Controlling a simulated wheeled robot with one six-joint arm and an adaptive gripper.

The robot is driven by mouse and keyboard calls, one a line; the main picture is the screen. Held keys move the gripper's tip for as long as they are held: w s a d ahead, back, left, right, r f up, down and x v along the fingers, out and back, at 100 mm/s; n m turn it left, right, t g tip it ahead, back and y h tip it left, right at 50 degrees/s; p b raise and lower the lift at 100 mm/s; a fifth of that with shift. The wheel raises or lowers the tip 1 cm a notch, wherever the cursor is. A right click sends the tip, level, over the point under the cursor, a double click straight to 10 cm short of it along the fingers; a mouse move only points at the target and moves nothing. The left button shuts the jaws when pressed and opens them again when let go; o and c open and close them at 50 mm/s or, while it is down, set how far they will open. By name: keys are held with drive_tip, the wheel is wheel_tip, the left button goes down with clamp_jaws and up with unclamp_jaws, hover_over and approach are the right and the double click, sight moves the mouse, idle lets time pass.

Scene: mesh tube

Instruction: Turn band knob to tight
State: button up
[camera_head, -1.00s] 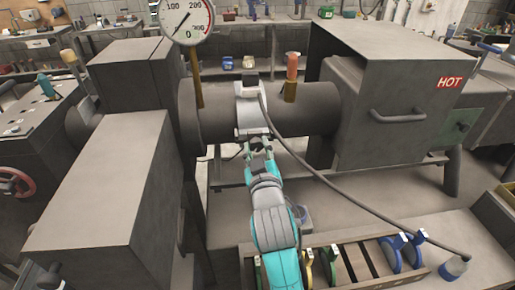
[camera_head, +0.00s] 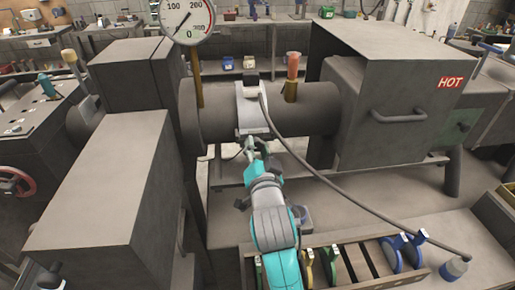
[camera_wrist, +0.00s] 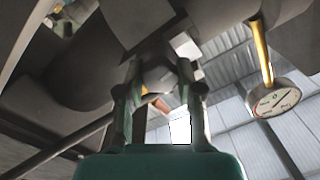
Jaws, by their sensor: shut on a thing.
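A light grey band (camera_head: 252,108) is wrapped around the dark horizontal tube (camera_head: 215,112). Its knob (camera_wrist: 158,78) is a rounded grey piece below the band, seen in the wrist view between my fingers. My gripper (camera_head: 257,150) reaches up to the underside of the band from the front. In the wrist view my gripper (camera_wrist: 158,85) has a finger on each side of the knob and is shut on it. In the head view the fingers hide the knob, and I cannot read any tight mark.
A dial gauge (camera_head: 187,18) stands on a brass stem left of the band. An orange-topped fitting (camera_head: 292,75) rises to the right. A dark cable (camera_head: 345,190) runs from the band to the lower right. A box marked HOT (camera_head: 390,95) stands right. A rack (camera_head: 365,262) lies below.

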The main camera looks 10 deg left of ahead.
drive_tip(key=shift+f+m, duration=0.15)
drive_tip(key=shift+m, duration=0.95)
drive_tip(key=o, duration=1.2)
drive_tip(key=shift+c, duration=0.2)
drive_tip(key=shift+s, duration=0.1)
drive_tip(key=v, duration=1.2)
